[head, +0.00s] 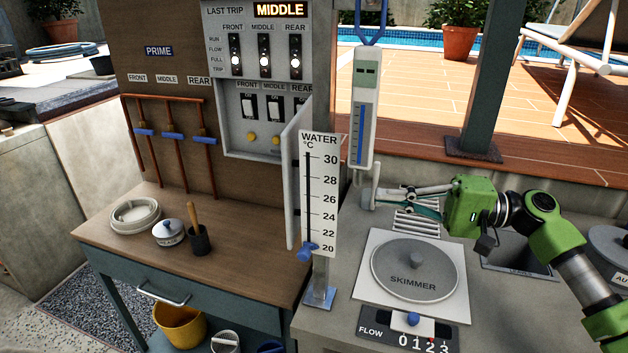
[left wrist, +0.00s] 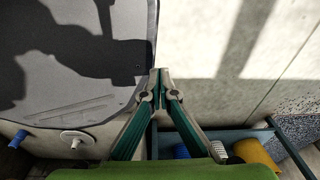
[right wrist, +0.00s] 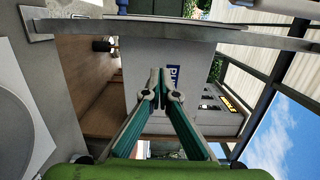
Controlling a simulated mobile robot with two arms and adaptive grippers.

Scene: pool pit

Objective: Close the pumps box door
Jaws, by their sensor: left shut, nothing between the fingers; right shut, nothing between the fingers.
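The pumps box (head: 265,75) is a grey panel with rows of switches on the brown back board in the head view. Its pale door (head: 291,190) stands open, seen nearly edge-on below the box's right side, partly hidden by the white water thermometer board. My right gripper (head: 374,198) reaches in from the right, shut and empty, right of the thermometer post and apart from the door. It also shows shut in the right wrist view (right wrist: 160,78). My left gripper (left wrist: 160,78) is shut and empty in the left wrist view, and is outside the head view.
The water thermometer (head: 320,185) and its post stand between my right gripper and the door. A blue-and-white hanging gauge (head: 364,105) is above the gripper. The skimmer lid (head: 414,270) lies below it. A white dish (head: 135,215) and pots stand on the wooden counter.

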